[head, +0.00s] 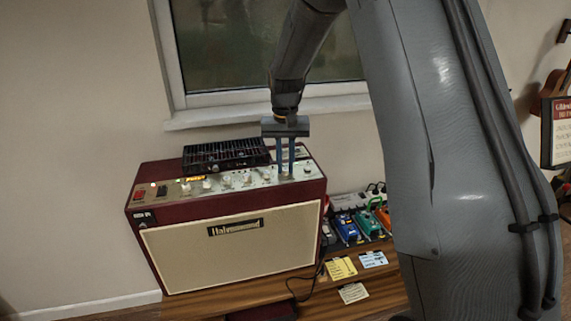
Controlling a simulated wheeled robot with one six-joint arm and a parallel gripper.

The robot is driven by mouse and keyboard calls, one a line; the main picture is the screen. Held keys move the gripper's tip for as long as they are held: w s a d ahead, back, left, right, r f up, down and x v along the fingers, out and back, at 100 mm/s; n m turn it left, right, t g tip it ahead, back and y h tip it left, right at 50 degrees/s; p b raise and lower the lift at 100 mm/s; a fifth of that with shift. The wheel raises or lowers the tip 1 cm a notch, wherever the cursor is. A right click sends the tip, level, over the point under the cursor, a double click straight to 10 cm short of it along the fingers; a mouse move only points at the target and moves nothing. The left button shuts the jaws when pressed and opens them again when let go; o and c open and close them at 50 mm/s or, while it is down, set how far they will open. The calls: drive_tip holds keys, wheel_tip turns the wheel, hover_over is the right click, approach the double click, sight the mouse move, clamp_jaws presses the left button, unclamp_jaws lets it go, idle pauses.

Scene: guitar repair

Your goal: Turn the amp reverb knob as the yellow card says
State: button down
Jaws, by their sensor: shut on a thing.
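A dark red amp (230,249) with a cream front stands on a wooden bench, and a row of pale knobs (225,181) runs along its top panel. My gripper (285,174) points down at the right end of that panel. Its fingers are shut on a knob there, which they mostly hide. I cannot read the knob's label or its pointer. A yellow card (341,268) lies on the bench to the right of the amp. Its writing is too small to read.
A black grilled unit (225,155) sits on the amp's top behind the knobs. Colored pedals (346,228) stand right of the amp. A pale blue card (373,259) and a cream card (353,293) lie near the yellow one. A window is behind.

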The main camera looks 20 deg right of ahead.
sight(285, 169)
drive_tip(key=m, duration=1.2)
drive_tip(key=shift+r, duration=0.1)
idle(0.4)
drive_tip(key=c, duration=1.7)
unclamp_jaws()
drive_tip(key=shift+o, duration=0.2)
drive_tip(key=shift+r+b, duration=1.15)
drive_tip(key=shift+r, duration=2.7)
